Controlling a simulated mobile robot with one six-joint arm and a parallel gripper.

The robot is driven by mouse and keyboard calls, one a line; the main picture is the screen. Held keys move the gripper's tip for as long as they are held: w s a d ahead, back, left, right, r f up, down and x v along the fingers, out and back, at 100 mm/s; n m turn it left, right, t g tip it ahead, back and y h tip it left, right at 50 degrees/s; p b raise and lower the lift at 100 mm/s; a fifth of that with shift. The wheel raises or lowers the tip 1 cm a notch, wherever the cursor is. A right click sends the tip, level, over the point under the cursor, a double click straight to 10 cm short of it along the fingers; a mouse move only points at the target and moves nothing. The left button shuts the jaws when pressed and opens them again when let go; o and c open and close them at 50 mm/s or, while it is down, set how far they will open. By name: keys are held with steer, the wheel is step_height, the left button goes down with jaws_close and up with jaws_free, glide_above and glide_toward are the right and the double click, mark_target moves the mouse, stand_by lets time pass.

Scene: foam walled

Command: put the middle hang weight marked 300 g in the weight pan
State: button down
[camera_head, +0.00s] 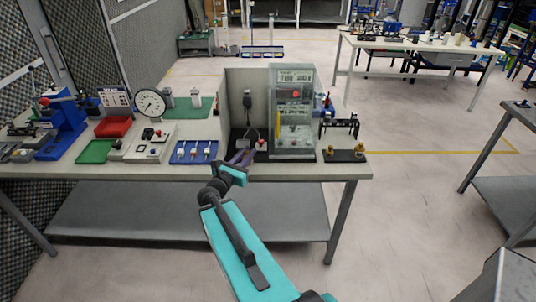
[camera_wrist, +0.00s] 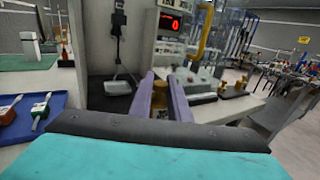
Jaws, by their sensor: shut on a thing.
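My gripper (camera_head: 242,155) is at the front of the grey walled bay on the bench. In the wrist view its two purple fingers (camera_wrist: 165,82) are shut on a brass-coloured weight (camera_wrist: 161,94), mostly hidden between them; its marking cannot be read. A small grey weight pan (camera_wrist: 118,87) hangs on wires from a black hanging scale (camera_wrist: 118,22), left of and beyond the fingers. The scale also shows in the head view (camera_head: 247,99). Two brass weights stand on a black holder (camera_head: 345,157) at the bench's right end, with a gap between them.
A tall clear-fronted instrument (camera_head: 292,110) with a red display stands right of the bay. A blue tray (camera_head: 193,153) of small tools lies left of my gripper. A dial gauge (camera_head: 151,104) stands further left. The bay's grey walls flank the hanging pan.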

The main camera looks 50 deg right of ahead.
steer(key=w+a+n+t+b, duration=0.1)
steer(key=w+a, duration=0.3)
steer(key=a, duration=0.3)
steer(key=w+a+n+t+y+b, duration=0.1)
steer(key=w+a+t, duration=0.15)
steer(key=a, duration=0.45)
steer(key=w+a+n+b, duration=0.1)
steer(key=w+a, duration=0.3)
steer(key=a, duration=0.3)
steer(key=w+a+n+t+y+b, duration=0.1)
steer(key=a+n+t+y+b, duration=0.1)
steer(key=a, duration=2.1)
steer(key=shift+w+a+f+t, duration=0.15)
steer(key=shift+w+f+t, duration=0.3)
steer(key=shift+t, duration=0.3)
steer(key=shift+y, duration=0.3)
